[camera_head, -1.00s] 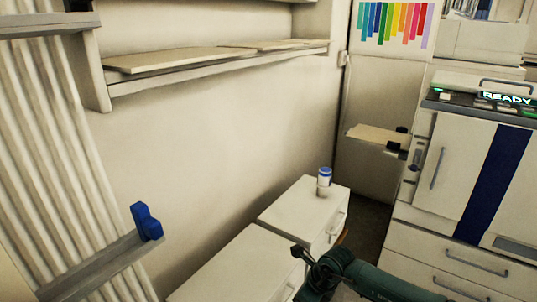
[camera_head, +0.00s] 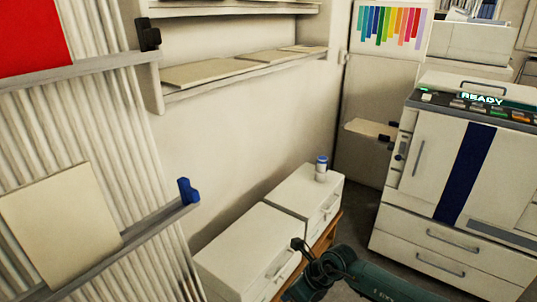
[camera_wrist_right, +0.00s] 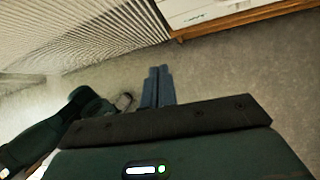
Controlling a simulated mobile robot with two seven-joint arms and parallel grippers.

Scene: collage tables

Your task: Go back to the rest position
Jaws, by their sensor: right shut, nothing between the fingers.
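My right gripper (camera_head: 298,244) is at the bottom centre of the head view, at the end of my dark green arm. It appears in front of the white drawer cabinets. In the right wrist view its two blue-grey fingers (camera_wrist_right: 158,86) lie together, shut with nothing between them, over bare grey floor. My left gripper is not in the head view. A dark green arm part of mine shows at the left of the wrist view.
Two low white cabinets (camera_head: 245,240) stand along the wall, the far one bearing a small blue-lidded cup (camera_head: 321,168). A large printer (camera_head: 440,160) stands at right. Wall shelves (camera_head: 240,75) and a ribbed rack with a blue clip (camera_head: 188,191) are at left. Grey floor (camera_wrist_right: 225,70) is clear.

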